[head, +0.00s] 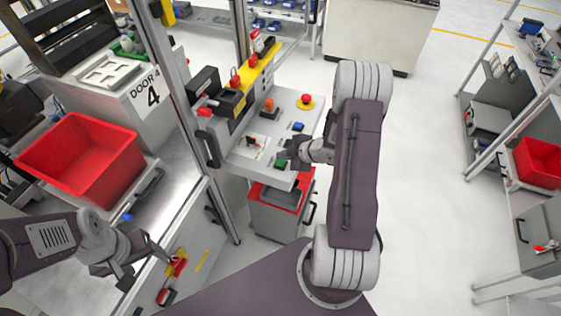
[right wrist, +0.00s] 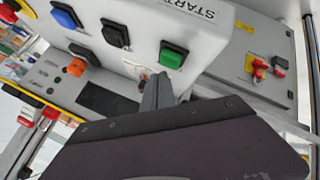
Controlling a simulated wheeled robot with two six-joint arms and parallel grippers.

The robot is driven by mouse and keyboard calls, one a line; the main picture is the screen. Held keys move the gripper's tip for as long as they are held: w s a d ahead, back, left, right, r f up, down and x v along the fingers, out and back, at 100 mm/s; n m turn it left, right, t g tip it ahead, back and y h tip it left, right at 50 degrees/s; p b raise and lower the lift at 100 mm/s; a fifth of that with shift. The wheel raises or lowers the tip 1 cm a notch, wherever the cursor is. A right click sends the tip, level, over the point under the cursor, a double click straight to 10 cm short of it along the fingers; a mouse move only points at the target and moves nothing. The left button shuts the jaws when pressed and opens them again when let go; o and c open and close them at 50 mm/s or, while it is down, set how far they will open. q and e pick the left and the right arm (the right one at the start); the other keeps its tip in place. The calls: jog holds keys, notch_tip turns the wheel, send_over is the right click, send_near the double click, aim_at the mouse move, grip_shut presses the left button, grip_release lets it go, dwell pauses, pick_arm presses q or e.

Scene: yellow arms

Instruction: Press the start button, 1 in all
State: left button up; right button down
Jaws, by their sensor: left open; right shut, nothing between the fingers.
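The green start button (head: 281,163) sits at the near edge of the pale control panel (head: 240,152). My right gripper (head: 288,152) is shut and empty, close to the button at the panel. In the right wrist view its fingertips (right wrist: 155,90) point toward the panel just beside the green button; I cannot tell whether they touch it. My left gripper (head: 139,258) is open and empty, low at the left, away from the panel.
A blue button (head: 298,126), an orange button (head: 268,104) and a red emergency stop (head: 306,100) share the panel. A black button (right wrist: 115,33) is near the green one. A red bin (head: 82,155) stands left. Open floor lies right of my right arm.

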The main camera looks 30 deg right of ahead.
aim_at(283, 163)
dwell(0.8)
jog(key=shift+f+b, duration=0.35)
jog(key=shift+f, duration=0.1)
jog(key=shift+f+b, duration=0.4)
jog(key=shift+f, duration=0.05)
dwell(0.5)
jog(key=shift+r, duration=0.1)
jog(key=shift+r+p, duration=0.85)
notch_tip(283, 163, up, 5)
jog(key=p, duration=0.4)
jog(key=shift+p, duration=0.35)
